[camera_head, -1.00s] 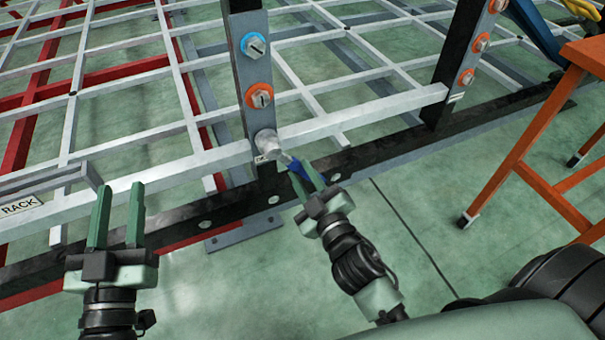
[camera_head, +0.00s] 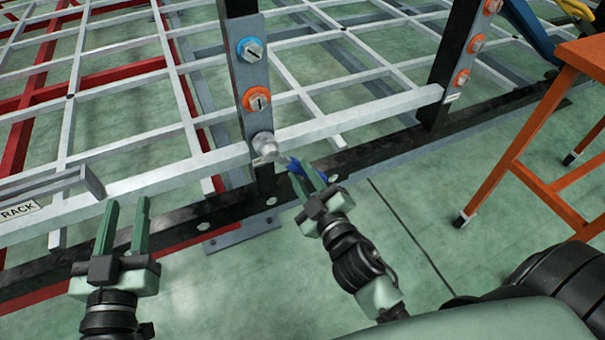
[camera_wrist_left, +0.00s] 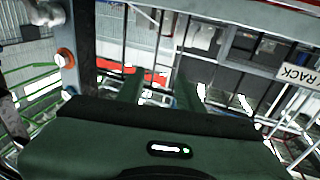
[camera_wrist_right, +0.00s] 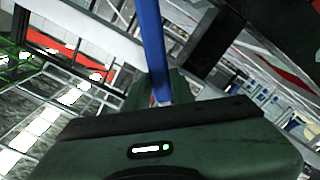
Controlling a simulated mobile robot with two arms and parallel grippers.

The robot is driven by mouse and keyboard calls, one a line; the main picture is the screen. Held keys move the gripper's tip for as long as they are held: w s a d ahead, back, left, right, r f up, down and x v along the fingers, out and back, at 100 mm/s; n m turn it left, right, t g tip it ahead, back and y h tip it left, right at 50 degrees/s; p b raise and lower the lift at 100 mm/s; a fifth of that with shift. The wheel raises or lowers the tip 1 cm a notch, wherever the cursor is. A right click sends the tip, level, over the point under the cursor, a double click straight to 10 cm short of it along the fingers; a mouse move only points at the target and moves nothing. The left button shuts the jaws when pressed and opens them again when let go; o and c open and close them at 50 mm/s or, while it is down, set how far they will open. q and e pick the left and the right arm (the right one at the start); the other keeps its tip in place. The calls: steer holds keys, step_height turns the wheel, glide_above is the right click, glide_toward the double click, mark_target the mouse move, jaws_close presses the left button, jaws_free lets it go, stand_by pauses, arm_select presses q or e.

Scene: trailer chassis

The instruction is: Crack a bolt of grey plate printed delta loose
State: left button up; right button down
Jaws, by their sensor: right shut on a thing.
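A grey plate (camera_head: 237,78) is on the dark post at centre. It carries a bolt with a blue ring (camera_head: 252,49) at the top and a bolt with an orange ring (camera_head: 258,101) below it. A silver tool head (camera_head: 265,144) covers the plate's lowest spot and hides what is under it. My right gripper (camera_head: 313,180) is shut on the tool's blue handle (camera_wrist_right: 152,45), just right of and below the head. My left gripper (camera_head: 126,224) is open and empty, low at the left. A small tag near the plate's foot is too small to read.
A second post at right has a plate with several orange-ringed bolts (camera_head: 476,43). White rails (camera_head: 330,125) and a black beam (camera_head: 350,160) cross in front. A rail at left bears a RACK label (camera_head: 18,211). An orange stand (camera_head: 540,130) is at right. The floor between is clear.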

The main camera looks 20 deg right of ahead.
steer(key=shift+r, duration=0.15)
arm_select(q)
step_height(320, 180, down, 8)
steer(key=s+a+g+y+p, duration=0.1)
steer(key=g, duration=0.3)
steer(key=shift+s+a+y+p, duration=0.3)
steer(key=shift+s+p, duration=0.05)
steer(key=shift+s, duration=0.05)
arm_select(e)
steer(key=shift+d+r+n, duration=0.45)
steer(key=shift+d+n, duration=0.05)
steer(key=shift+n, duration=0.5)
arm_select(q)
steer(key=shift+r+g, duration=0.1)
steer(key=shift+g, duration=0.2)
steer(key=s+a+f+g+y+p, duration=0.1)
steer(key=s+a+f+g, duration=0.1)
steer(key=s+f+g, duration=0.2)
steer(key=shift+s+a+f+p, duration=0.15)
steer(key=shift+s+f+p, duration=0.2)
steer(key=shift+s+f, duration=0.55)
arm_select(e)
steer(key=shift+d+r+n, duration=0.45)
steer(key=shift+r+n, duration=0.15)
steer(key=shift+n, duration=0.3)
stand_by(0.3)
arm_select(q)
steer(key=shift+w+f, duration=0.2)
steer(key=shift+f, duration=0.05)
